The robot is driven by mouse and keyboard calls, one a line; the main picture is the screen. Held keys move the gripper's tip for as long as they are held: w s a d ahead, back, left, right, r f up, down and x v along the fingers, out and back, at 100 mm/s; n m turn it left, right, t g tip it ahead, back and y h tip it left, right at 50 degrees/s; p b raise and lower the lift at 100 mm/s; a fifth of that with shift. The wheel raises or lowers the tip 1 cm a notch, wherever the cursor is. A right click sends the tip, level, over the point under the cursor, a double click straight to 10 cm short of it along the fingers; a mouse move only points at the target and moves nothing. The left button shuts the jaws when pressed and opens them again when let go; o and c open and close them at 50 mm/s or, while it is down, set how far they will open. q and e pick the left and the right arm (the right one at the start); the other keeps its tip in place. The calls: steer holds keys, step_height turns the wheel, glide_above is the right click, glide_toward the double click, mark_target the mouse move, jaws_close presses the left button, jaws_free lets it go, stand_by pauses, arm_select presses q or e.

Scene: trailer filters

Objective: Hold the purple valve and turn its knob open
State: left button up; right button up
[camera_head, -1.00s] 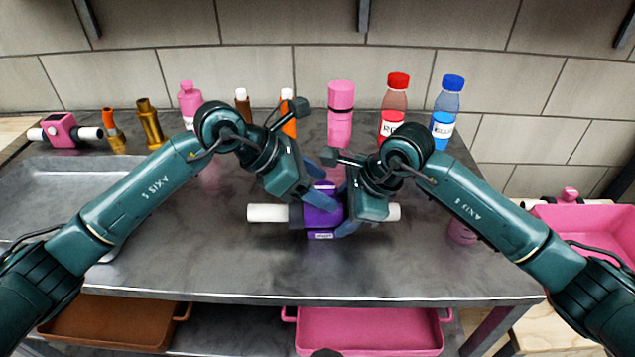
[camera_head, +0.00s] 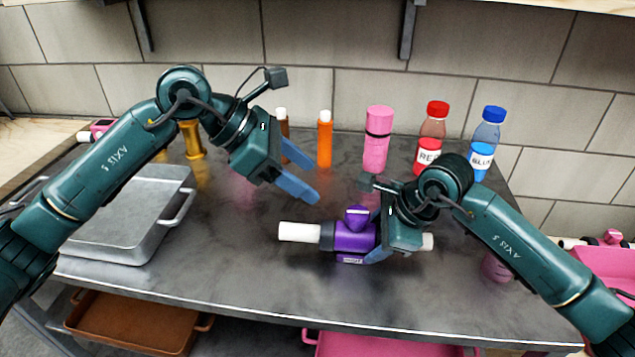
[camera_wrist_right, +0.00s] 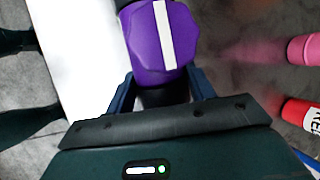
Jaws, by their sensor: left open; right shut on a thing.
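The purple valve (camera_head: 350,240) has a purple knob (camera_head: 356,216) on top and white pipe ends at both sides. It lies roughly level over the front middle of the metal table. My right gripper (camera_head: 374,245) is shut on the valve's right part, and its arm hides some of that side. In the right wrist view the fingers (camera_wrist_right: 163,92) sit on both sides of the dark part below a purple face (camera_wrist_right: 143,40) with a white stripe. My left gripper (camera_head: 313,182) is open and empty, up and left of the valve, clear of the knob.
A grey metal tray (camera_head: 112,245) stands on the table (camera_head: 240,285) at left. Orange (camera_head: 325,140), pink (camera_head: 377,140), red-capped (camera_head: 432,135) and blue-capped bottles (camera_head: 485,145) line the back. A brown tray (camera_head: 130,325) is below. Table space left of the valve is clear.

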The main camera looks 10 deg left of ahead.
steer(key=shift+d+f, duration=0.1)
steer(key=shift+f, duration=0.15)
steer(key=o, duration=1.3)
steer(key=shift+r, duration=0.15)
steer(key=shift+c, duration=0.2)
